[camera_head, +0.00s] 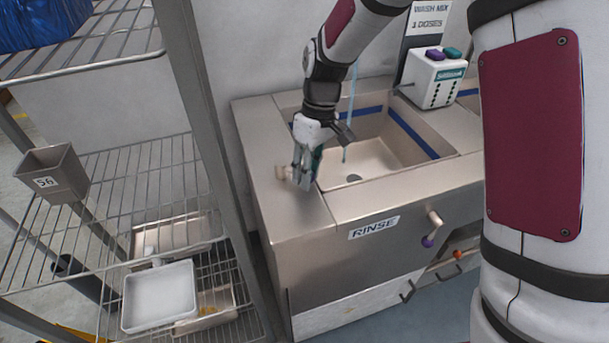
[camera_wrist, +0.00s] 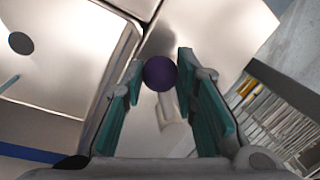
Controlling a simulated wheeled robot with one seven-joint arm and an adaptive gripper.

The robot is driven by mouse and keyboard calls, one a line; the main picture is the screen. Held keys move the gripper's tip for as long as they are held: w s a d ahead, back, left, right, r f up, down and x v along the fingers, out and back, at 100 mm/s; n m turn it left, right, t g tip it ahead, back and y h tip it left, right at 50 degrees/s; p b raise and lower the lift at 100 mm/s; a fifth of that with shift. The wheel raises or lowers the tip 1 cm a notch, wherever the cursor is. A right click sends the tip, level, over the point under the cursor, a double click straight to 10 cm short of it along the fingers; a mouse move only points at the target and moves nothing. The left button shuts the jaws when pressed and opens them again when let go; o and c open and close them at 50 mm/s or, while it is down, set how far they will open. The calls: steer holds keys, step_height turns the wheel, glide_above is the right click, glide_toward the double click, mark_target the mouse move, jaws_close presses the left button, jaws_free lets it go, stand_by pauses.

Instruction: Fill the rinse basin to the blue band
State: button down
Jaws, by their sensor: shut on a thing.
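The rinse basin (camera_head: 375,158) is a steel sink with a blue band (camera_head: 412,133) around its inner walls. A thin light-blue stream (camera_head: 350,110) falls into it. The dark round drain (camera_head: 354,178) shows on the basin floor, also in the wrist view (camera_wrist: 20,43); I see no clear water level. My gripper (camera_head: 302,180) is over the counter strip left of the basin. In the wrist view its green-padded fingers are shut on a purple ball knob (camera_wrist: 160,73) on a pale lever (camera_wrist: 170,108). In the head view the knob is hidden by the fingers.
A RINSE label (camera_head: 374,227) and another lever with a purple knob (camera_head: 428,241) are on the sink front. A white dispenser (camera_head: 434,78) with purple and teal buttons stands behind right. A wire rack (camera_head: 110,170) with trays and a grey bin (camera_head: 52,174) stands left.

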steer(key=shift+w+d+n, duration=0.1)
steer(key=shift+w+n, duration=0.2)
steer(key=shift+n, duration=0.1)
stand_by(0.3)
steer(key=c, duration=1.3)
jaws_free()
steer(key=r, duration=0.4)
steer(key=w+d+r, duration=0.1)
steer(key=r, duration=0.3)
steer(key=w+r, duration=0.1)
steer(key=r, duration=0.3)
steer(key=shift+d, duration=0.25)
